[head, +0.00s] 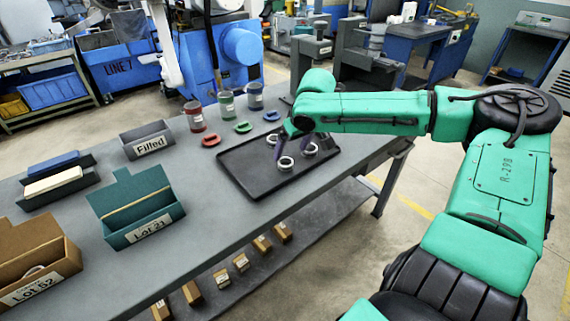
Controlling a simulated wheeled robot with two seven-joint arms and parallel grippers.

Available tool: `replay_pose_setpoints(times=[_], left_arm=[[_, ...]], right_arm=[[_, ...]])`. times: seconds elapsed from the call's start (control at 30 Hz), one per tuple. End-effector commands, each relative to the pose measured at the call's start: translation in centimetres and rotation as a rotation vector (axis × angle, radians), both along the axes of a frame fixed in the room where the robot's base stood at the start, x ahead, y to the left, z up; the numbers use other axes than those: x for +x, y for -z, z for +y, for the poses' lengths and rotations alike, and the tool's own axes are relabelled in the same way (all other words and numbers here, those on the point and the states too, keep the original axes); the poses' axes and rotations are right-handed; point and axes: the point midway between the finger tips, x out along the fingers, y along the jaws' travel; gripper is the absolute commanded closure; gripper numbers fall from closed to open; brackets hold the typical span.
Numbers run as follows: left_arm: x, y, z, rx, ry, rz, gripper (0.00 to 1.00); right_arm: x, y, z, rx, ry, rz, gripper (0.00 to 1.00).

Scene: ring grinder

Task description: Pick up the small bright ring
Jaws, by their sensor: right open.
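Three bright metal rings lie on a black tray (248,177) on the workbench. One ring (285,164) is nearest the front, another ring (309,150) is to its right, and a third ring (272,139) is farther back on the left. At this size I cannot tell surely which is the smallest. My right gripper (292,149) points down over the tray among the rings, its dark fingers apart. It holds nothing that I can see. Whether a fingertip touches a ring is unclear. My left gripper is not in view.
Red (195,117), green (226,104) and blue (255,97) cans stand behind the tray with coloured oval pieces before them. A "Filled" holder (147,141), a teal "Lot 21" box (137,214) and a brown "Lot 52" box (38,265) stand left. Bare bench lies between.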

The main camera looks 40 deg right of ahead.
Motion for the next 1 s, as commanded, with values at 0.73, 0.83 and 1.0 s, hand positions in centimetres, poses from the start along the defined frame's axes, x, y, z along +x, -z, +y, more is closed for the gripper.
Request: replay_pose_setpoints(times=[0.73,0.83,1.0], left_arm=[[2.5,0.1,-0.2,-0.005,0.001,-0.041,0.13],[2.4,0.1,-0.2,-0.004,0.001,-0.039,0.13],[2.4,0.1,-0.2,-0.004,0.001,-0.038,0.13]], right_arm=[[2.5,5.7,-0.5,0.001,-0.002,-0.002,0.26],[2.5,5.7,-0.5,0.001,-0.002,-0.001,0.64],[2.5,5.7,-0.5,0.000,-0.001,-0.002,1.00]])
